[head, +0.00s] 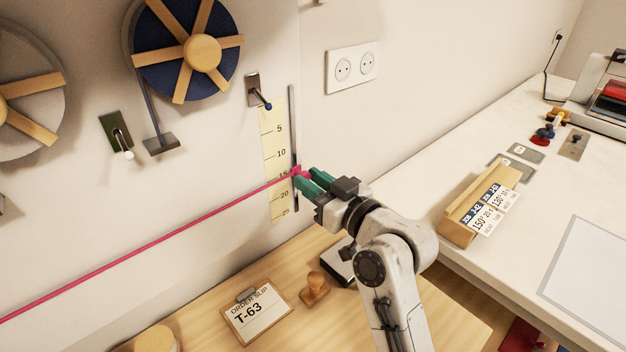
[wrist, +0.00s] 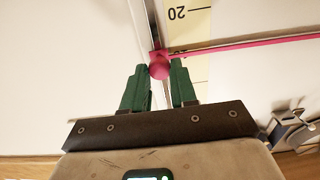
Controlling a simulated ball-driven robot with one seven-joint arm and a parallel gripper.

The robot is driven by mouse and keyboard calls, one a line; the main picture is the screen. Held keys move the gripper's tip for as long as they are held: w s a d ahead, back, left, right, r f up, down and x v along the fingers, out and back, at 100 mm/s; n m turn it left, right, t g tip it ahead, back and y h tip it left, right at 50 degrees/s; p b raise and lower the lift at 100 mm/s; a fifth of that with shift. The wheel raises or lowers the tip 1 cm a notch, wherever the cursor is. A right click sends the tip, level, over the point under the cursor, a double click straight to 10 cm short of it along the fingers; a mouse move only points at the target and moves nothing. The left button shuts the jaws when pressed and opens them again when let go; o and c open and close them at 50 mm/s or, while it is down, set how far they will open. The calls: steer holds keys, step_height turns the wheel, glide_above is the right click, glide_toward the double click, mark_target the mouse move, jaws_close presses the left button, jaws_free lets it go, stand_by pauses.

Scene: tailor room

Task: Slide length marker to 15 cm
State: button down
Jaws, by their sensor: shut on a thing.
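The length marker is a pink slider with a round knob (wrist: 159,71) and a long pink pointer bar. It rides on a vertical metal rail (head: 292,110) on the wall. In the head view the pink bar crosses the scale at about the 15 mark, partly covering the number. My gripper (head: 305,178) has green fingers. In the wrist view the fingers (wrist: 159,80) stand on either side of the knob, shut on it. The exact reading is hard to tell.
Ribbon reels (head: 203,52) and small levers (head: 116,133) are on the wall at left. An order slip marked T-63 (head: 257,312) and a wooden stamp (head: 314,290) lie on the wooden table below. A white counter (head: 420,190) with a card holder (head: 482,203) is at right.

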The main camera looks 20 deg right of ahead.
steer(key=shift+r, duration=0.15)
steer(key=c, duration=0.9)
jaws_free()
steer(key=b+v, duration=0.1)
steer(key=v, duration=0.9)
steer(key=shift+s+d+b, duration=0.1)
steer(key=shift+s+b, duration=0.25)
